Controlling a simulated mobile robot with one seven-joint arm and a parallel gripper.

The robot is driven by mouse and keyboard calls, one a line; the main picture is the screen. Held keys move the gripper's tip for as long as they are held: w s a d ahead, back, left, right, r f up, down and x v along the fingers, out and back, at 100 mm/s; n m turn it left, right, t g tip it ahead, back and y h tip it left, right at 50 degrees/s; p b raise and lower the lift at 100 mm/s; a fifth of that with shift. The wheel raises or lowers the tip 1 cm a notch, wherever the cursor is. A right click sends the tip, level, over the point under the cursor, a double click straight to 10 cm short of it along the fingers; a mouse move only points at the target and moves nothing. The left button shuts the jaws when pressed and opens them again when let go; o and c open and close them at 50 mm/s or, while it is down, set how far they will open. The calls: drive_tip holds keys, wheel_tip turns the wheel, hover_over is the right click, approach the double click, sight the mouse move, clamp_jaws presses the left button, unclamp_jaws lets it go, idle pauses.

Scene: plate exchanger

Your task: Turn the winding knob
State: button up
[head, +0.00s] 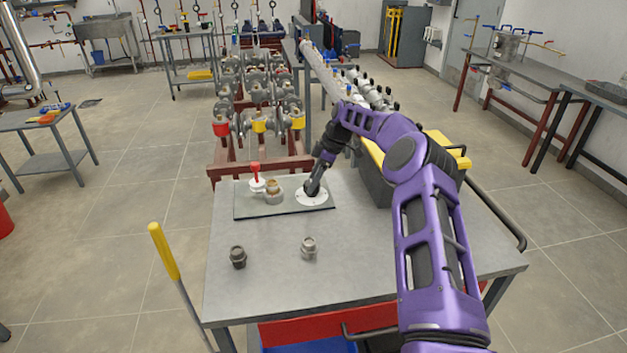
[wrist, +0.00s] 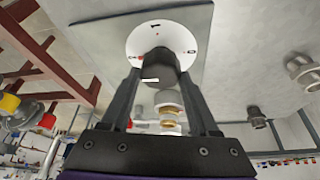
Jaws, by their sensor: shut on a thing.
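The winding knob (wrist: 160,66) is a dark cylinder with a white mark, set on a round white dial (wrist: 136,35) with small black and red marks. In the head view the dial (head: 303,203) lies on the dark-edged plate on the table, and the knob is mostly hidden by my gripper. My gripper (head: 313,189) reaches down onto it from above. In the wrist view its two dark fingers stand on either side of the knob, and my gripper (wrist: 159,76) is shut on it.
A small valve (head: 272,190) with a red-topped lever (head: 256,175) stands left of the dial on the same plate (head: 250,209). Two loose fittings, one dark (head: 238,257) and one grey (head: 309,248), stand nearer on the table (head: 270,285).

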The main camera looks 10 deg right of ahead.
idle(0.4)
drive_tip(key=o, duration=1.4)
drive_tip(key=shift+c, duration=0.2)
drive_tip(key=shift+r, duration=0.1)
drive_tip(key=v, duration=1.7)
drive_tip(key=shift+r, duration=0.15)
